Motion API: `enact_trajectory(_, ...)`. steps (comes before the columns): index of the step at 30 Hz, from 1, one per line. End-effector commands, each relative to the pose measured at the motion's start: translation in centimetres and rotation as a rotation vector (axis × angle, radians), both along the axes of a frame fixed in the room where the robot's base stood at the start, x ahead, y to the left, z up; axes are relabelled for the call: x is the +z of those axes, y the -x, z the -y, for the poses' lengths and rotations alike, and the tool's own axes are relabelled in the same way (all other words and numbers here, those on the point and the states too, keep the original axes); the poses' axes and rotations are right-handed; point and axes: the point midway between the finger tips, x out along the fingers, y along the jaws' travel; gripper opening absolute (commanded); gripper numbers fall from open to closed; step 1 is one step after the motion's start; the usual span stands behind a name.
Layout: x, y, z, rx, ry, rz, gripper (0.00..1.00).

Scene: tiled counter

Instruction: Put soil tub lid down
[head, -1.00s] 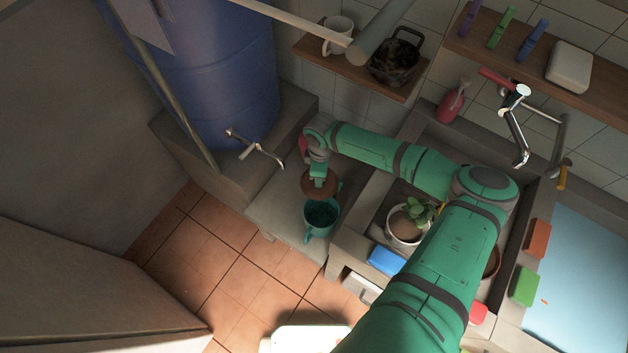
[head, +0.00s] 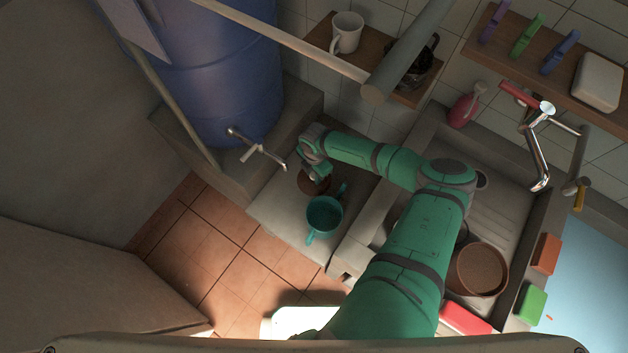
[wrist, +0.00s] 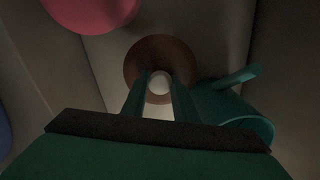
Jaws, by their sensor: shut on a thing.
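The lid is a brown round disc with a pale knob. In the wrist view the lid (wrist: 160,50) lies flat below my gripper (wrist: 160,88), whose two fingers close on its knob. In the head view the lid (head: 311,183) shows partly under my gripper (head: 318,172), over the grey ledge (head: 275,205) by the blue barrel. I cannot tell whether the lid touches the ledge. A round brown tub of soil (head: 478,270) stands open in the sink at the right.
A teal watering can (head: 324,215) stands close beside the lid; it also shows in the wrist view (wrist: 235,110). A pink round thing (wrist: 95,8) is near in the wrist view. The barrel's tap (head: 258,150) juts out at the left. Bare ledge lies left of the can.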

Motion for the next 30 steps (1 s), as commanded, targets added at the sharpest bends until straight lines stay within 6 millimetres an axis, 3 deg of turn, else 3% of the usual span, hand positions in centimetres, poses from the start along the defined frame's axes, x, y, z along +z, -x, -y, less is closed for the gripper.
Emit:
enact_trajectory(15, -5.7, 0.0, -0.1, 0.002, 0.001, 0.000, 0.00)
enact_trajectory(28, -6.2, 0.0, -0.1, 0.000, 0.000, 0.000, 0.00)
enact_trajectory(29, -6.2, 0.0, -0.1, 0.001, 0.001, 0.001, 0.33)
enact_trajectory(30, -6.2, 0.0, -0.1, 0.001, 0.001, 0.001, 0.43)
